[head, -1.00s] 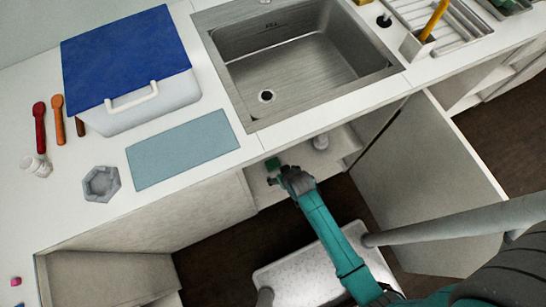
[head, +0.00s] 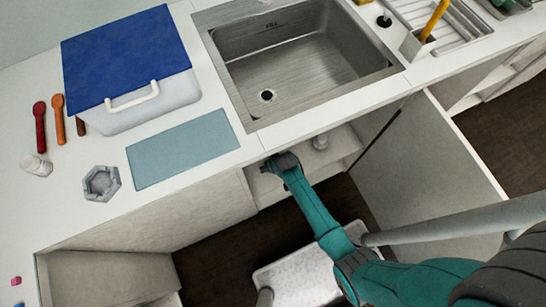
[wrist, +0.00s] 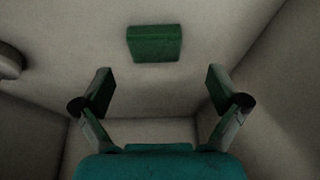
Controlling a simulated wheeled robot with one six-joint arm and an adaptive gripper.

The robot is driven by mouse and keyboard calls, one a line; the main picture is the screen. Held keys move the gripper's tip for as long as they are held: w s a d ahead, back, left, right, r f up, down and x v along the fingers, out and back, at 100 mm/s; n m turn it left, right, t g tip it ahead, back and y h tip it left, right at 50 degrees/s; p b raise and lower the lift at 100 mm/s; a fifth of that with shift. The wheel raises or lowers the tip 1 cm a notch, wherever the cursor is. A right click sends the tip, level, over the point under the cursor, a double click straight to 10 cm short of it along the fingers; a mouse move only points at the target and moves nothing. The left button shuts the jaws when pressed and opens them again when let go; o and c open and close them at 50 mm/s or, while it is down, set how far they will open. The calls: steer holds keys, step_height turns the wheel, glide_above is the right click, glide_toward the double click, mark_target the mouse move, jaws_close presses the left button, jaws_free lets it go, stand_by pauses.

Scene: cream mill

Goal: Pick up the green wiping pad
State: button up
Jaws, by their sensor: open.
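The green wiping pad (wrist: 155,43) lies on the pale floor inside the cabinet, seen in the wrist view ahead of my gripper and roughly centred between its fingers. My gripper (wrist: 159,88) is open and empty, with a finger on each side and the pad beyond the fingertips, apart from them. In the head view my gripper (head: 277,164) reaches into the open cabinet under the sink, and the pad is hidden there behind it and the counter edge.
Cabinet walls stand close on both sides. A pale round object (head: 320,141) stands in the cabinet to the right of my gripper. The open cabinet door (head: 425,165) is on the right. The sink (head: 290,60) and counter are above.

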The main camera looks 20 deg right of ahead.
steer(key=x, duration=0.3)
steer(key=shift+d, duration=0.35)
steer(key=shift+x, duration=0.85)
steer(key=shift+c, duration=0.3)
steer(key=c, duration=0.8)
